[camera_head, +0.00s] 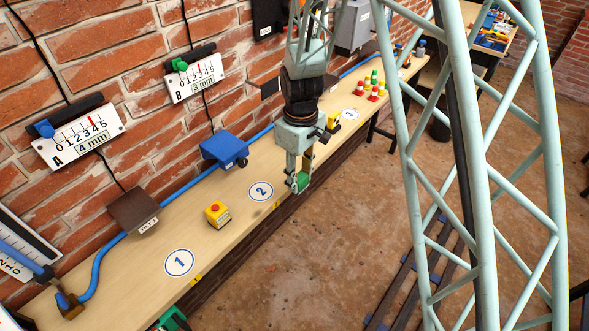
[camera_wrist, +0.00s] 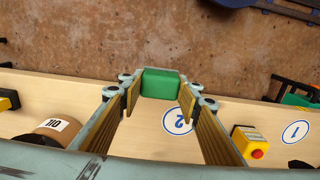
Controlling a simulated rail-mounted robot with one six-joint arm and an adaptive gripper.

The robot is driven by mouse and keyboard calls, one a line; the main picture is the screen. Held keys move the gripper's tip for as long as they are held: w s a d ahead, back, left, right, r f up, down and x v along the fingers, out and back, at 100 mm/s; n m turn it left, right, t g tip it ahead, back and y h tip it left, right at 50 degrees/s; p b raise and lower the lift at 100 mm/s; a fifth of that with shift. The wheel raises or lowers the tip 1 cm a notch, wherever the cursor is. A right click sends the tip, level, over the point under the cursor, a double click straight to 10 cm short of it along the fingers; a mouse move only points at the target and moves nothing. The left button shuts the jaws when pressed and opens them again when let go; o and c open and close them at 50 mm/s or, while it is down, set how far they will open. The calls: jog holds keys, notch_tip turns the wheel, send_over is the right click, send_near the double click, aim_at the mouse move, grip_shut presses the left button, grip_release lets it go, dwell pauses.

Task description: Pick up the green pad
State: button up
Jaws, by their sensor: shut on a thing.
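The green pad (camera_head: 302,182) is a small green block at the tip of my gripper (camera_head: 298,187), near the front edge of the bench in the head view. In the wrist view the green pad (camera_wrist: 161,84) sits between the two fingertips of my gripper (camera_wrist: 160,97), against the bench edge with the floor behind it. My gripper is shut on the pad and points down. The pad's underside is hidden, so I cannot tell whether it touches the bench.
The wooden bench (camera_head: 232,215) runs along the brick wall. A yellow box with a red button (camera_head: 217,214) stands left of my gripper, with a blue box (camera_head: 224,149) behind. Several cones (camera_head: 372,88) stand farther right. A brown-sided roll (camera_wrist: 57,130) is left in the wrist view.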

jog(key=shift+s+d+r, duration=0.1)
jog(key=shift+s+d, duration=0.15)
jog(key=shift+s, duration=0.45)
jog(key=shift+s+d+r, duration=0.1)
jog(key=shift+s+d, duration=0.1)
jog(key=shift+s, duration=0.45)
jog(key=shift+o, duration=1.3)
jog(key=shift+c, duration=0.8)
jog(key=shift+f, duration=0.1)
jog(key=shift+w+d+f+m, duration=0.3)
jog(key=shift+w+d+m, duration=0.1)
jog(key=shift+d, duration=0.1)
jog(key=w+d+f+m+b, duration=0.2)
jog(key=w+d+f+m, duration=0.1)
jog(key=d, duration=0.5)
jog(key=w+d+f+m+b, duration=0.2)
jog(key=w+d+f+m, duration=0.2)
jog(key=d, duration=0.4)
jog(key=shift+w+d+f+m+b, duration=0.15)
jog(key=shift+f+m+b, duration=0.25)
jog(key=shift+f+m, duration=0.6)
